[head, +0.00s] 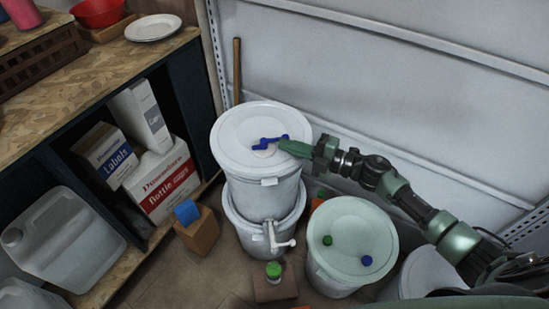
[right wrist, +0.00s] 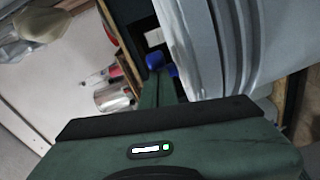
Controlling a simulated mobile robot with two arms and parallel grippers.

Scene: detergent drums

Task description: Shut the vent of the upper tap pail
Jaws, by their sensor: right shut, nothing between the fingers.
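The upper tap pail (head: 264,190) is white and stands stacked on a lower white pail (head: 238,232). Its round lid (head: 237,128) carries a blue vent (head: 262,144) near the middle, which looks like a small lever. My right gripper (head: 284,145) reaches in from the right over the lid. Its green fingers are shut and empty, with the tip at or beside the vent; I cannot tell if they touch. In the right wrist view the fingers (right wrist: 158,88) point at blue parts (right wrist: 155,60) beside the white pail (right wrist: 215,45). My left gripper is out of view.
A white tap (head: 276,238) sticks out at the front of the stack. Another white pail (head: 340,230) with green and blue caps stands to the right. A shelf (head: 110,75) with boxes is on the left, and a wooden block (head: 198,232) stands on the floor.

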